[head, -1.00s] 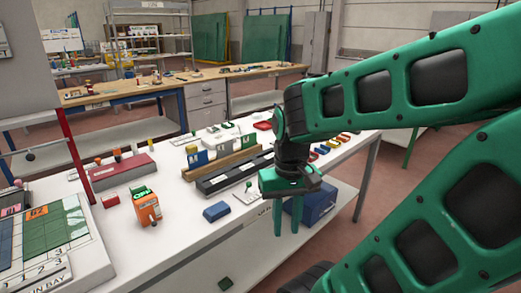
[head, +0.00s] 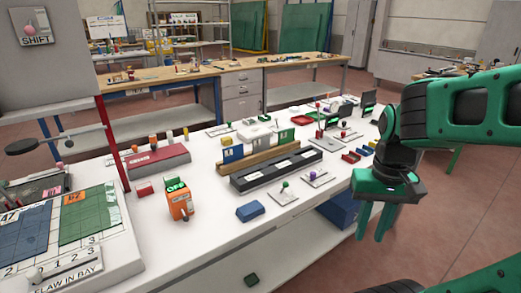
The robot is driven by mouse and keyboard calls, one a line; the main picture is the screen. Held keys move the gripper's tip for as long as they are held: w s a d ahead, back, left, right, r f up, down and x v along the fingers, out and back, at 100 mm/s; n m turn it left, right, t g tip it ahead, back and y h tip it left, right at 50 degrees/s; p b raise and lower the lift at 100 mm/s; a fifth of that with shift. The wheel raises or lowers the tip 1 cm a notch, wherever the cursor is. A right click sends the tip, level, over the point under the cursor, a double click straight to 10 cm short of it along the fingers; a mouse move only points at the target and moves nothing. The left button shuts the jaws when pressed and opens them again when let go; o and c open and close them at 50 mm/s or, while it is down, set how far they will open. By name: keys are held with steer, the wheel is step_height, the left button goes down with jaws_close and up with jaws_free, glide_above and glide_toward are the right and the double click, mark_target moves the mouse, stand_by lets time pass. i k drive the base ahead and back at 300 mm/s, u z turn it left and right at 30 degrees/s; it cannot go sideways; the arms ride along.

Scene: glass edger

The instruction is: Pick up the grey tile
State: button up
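My gripper (head: 376,222) points down beside the right edge of the white table, with two green fingers apart and nothing between them. Small pale grey square plates lie on the table to its left. One plate (head: 284,196) carries a green knob, and another plate (head: 316,179) carries a purple knob. More flat pale pieces lie farther back. I cannot tell for sure which of these is the grey tile.
A sloped board (head: 45,260) stands at left. Floor is clear at right.

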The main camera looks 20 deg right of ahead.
mark_target(262, 144)
steer(key=z, duration=0.05)
steer(key=i, duration=1)
steer(key=u, duration=0.1)
